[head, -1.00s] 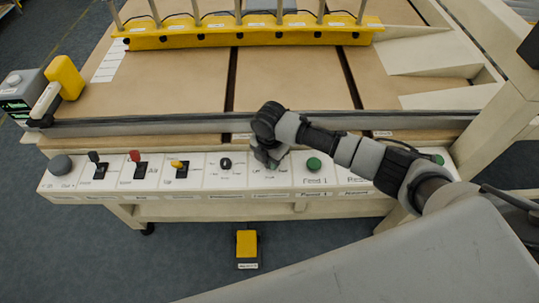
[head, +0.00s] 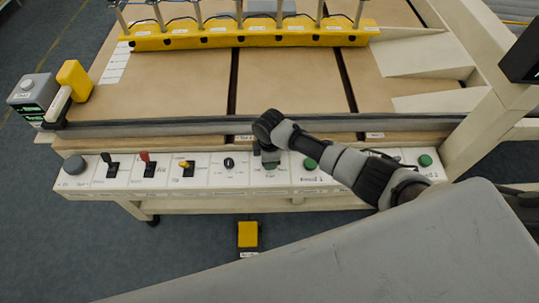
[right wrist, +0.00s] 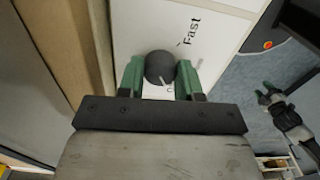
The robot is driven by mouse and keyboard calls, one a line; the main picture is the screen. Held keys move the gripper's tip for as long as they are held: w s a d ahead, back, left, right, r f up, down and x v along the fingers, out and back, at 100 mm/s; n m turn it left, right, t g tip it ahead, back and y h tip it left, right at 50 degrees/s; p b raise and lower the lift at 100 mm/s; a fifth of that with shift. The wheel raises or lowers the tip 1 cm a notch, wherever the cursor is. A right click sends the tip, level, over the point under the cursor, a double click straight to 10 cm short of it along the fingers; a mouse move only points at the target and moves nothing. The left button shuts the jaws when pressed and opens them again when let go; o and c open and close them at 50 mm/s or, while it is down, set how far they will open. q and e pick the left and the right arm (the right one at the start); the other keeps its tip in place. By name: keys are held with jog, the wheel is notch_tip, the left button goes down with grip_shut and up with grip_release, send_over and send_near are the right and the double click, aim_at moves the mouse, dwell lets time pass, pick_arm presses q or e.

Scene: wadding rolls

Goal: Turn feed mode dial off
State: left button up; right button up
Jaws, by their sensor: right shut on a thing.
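The feed mode dial (right wrist: 160,67) is a round dark knob on the white control panel, with a pale pointer line towards its lower edge in the right wrist view. "Fast" is printed above and to its right; another label by the knob is partly hidden. My right gripper (right wrist: 160,78) is shut on the dial, with one green finger on each side.
The panel (head: 205,175) carries a grey knob (head: 74,165), black, red and yellow switches, another dial (head: 229,163) left of my gripper, and green buttons (head: 310,164) to its right. A yellow box (head: 247,235) lies on the floor in front.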

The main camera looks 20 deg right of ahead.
jog(key=shift+m, duration=0.5)
jog(key=o, duration=0.9)
notch_tip(320, 180, up, 11)
jog(key=shift+f, duration=0.1)
dwell(0.5)
